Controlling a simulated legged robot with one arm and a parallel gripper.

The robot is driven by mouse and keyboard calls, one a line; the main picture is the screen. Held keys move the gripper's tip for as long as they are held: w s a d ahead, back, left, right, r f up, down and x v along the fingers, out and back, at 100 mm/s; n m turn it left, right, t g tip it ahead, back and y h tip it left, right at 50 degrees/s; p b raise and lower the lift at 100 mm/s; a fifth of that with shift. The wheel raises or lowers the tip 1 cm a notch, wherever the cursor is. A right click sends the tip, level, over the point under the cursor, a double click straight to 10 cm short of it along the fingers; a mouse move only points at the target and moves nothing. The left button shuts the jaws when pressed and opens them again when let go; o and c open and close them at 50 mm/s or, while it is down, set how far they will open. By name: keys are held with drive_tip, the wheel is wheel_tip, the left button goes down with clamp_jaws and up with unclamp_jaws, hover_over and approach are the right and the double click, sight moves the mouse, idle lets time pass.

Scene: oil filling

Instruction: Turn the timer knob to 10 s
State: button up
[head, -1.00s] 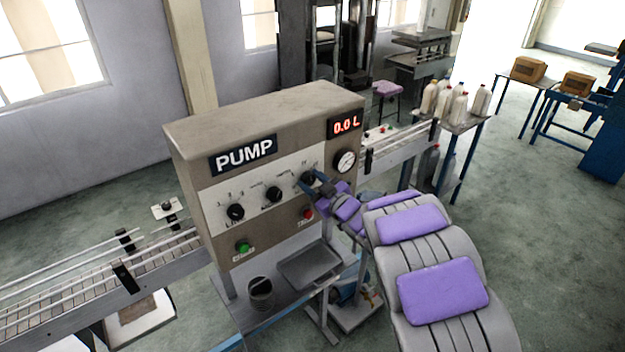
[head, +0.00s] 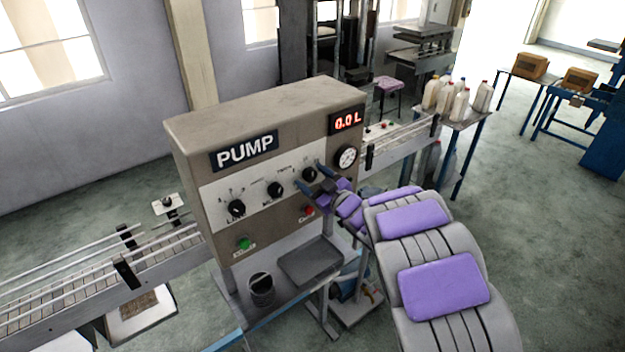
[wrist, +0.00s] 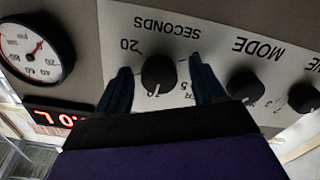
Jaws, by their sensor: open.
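The timer knob (head: 309,174) is a round black knob, rightmost of three on the pump's white panel. In the wrist view, which is upside down, the knob (wrist: 159,74) sits under the word SECONDS, with 20 and 5 printed around it and a partly hidden number below. A light mark shows at its lower edge, close to that number; the exact setting is hard to read. My gripper (wrist: 161,80) is open, with one blue finger on each side of the knob and visible gaps to it. My gripper also shows in the head view (head: 312,180).
The MODE knob (wrist: 245,84) is close beside one finger. A pressure gauge (head: 346,158) and red 0.0 L display (head: 347,121) are to the right. Red (head: 309,210) and green (head: 244,243) buttons are below. A bucket (head: 261,289) stands on the shelf.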

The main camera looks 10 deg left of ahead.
drive_tip(key=b+v, duration=0.2)
drive_tip(key=v, duration=1.5)
drive_tip(key=shift+s, duration=0.1)
